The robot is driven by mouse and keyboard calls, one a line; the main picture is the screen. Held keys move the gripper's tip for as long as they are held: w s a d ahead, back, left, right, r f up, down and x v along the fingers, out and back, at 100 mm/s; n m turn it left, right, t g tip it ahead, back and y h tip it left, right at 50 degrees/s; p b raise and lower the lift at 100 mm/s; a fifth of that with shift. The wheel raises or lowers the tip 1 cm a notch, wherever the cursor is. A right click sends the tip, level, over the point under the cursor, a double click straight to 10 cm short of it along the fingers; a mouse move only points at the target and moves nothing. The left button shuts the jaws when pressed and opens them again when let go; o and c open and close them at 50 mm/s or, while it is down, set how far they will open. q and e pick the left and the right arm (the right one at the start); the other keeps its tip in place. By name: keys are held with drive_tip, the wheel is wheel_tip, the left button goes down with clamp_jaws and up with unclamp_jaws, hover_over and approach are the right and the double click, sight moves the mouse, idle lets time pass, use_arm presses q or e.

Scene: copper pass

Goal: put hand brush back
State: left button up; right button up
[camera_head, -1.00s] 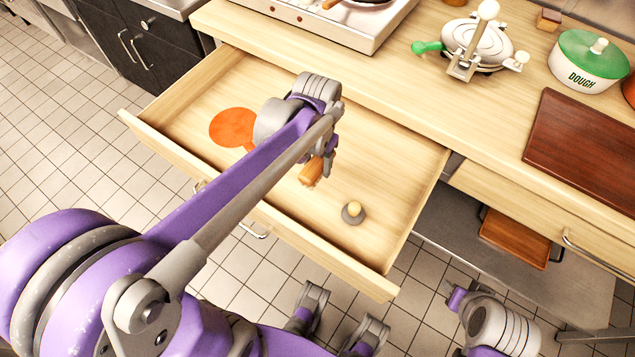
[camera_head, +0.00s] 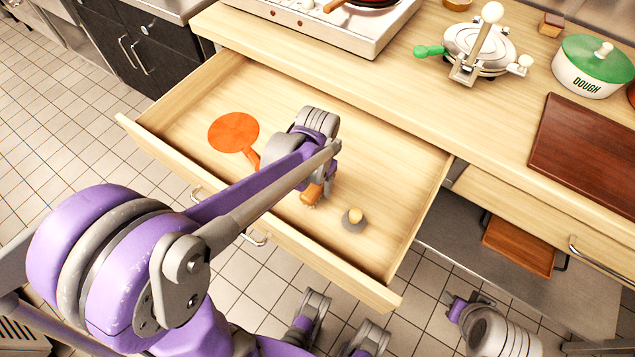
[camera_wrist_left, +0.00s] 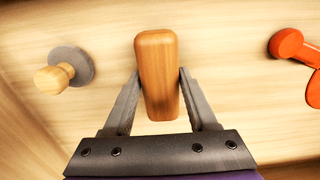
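The hand brush (camera_head: 312,194) has an orange-brown wooden handle, and a little of its pale bristle edge shows below it. My left gripper (camera_head: 322,182) is over the open drawer (camera_head: 385,165) and is shut on the brush. In the left wrist view the brush handle (camera_wrist_left: 158,85) stands between the two fingers (camera_wrist_left: 158,98), which meet its sides. The brush is low over the drawer floor; I cannot tell whether it touches it.
In the drawer lie an orange round paddle (camera_head: 234,132) at the left and a grey disc with a wooden knob (camera_head: 354,220) at the right. The counter above holds a press (camera_head: 478,48), a green-lidded dough pot (camera_head: 594,68) and a brown board (camera_head: 588,150).

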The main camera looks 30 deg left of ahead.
sight(317, 184)
use_arm(q)
drive_tip(key=o, duration=0.3)
drive_tip(key=shift+r, duration=0.1)
drive_tip(key=shift+r, duration=0.25)
wheel_tip(317, 184, up, 12)
drive_tip(key=p, duration=0.2)
drive_tip(key=shift+f+p, duration=0.1)
drive_tip(key=shift+p, duration=0.25)
